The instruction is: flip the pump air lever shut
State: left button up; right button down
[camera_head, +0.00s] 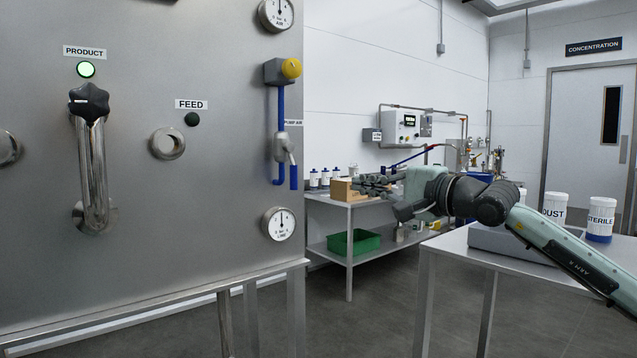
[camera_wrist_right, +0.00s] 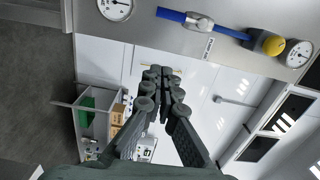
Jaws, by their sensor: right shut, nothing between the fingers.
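The pump air valve (camera_head: 283,147) sits on a vertical blue pipe at the right edge of the steel panel, beside the PUMP AIR label (camera_head: 293,122). Its blue lever (camera_head: 293,177) hangs straight down, about in line with the pipe. In the right wrist view the valve (camera_wrist_right: 198,22) lies near the top, on the blue pipe. My right gripper (camera_head: 356,186) is to the right of the lever, apart from it, with its fingers pointing left. The fingers (camera_wrist_right: 156,76) are together and empty in the right wrist view. My left gripper is not in view.
A yellow knob (camera_head: 291,68) is above the valve and a gauge (camera_head: 279,224) below it. A steel bench (camera_head: 349,198) with a wooden box (camera_head: 342,189) and a green bin (camera_head: 353,243) stands behind my right gripper. White tubs stand on the table at right.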

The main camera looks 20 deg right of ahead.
aim_at(292, 167)
pick_arm(q)
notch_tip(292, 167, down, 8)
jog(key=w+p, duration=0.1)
jog(key=p, duration=0.2)
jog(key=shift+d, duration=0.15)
pick_arm(e)
jog(key=w+a, duration=0.8)
jog(key=shift+w, duration=0.3)
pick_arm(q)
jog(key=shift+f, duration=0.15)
pick_arm(e)
jog(key=shift+f, duration=0.1)
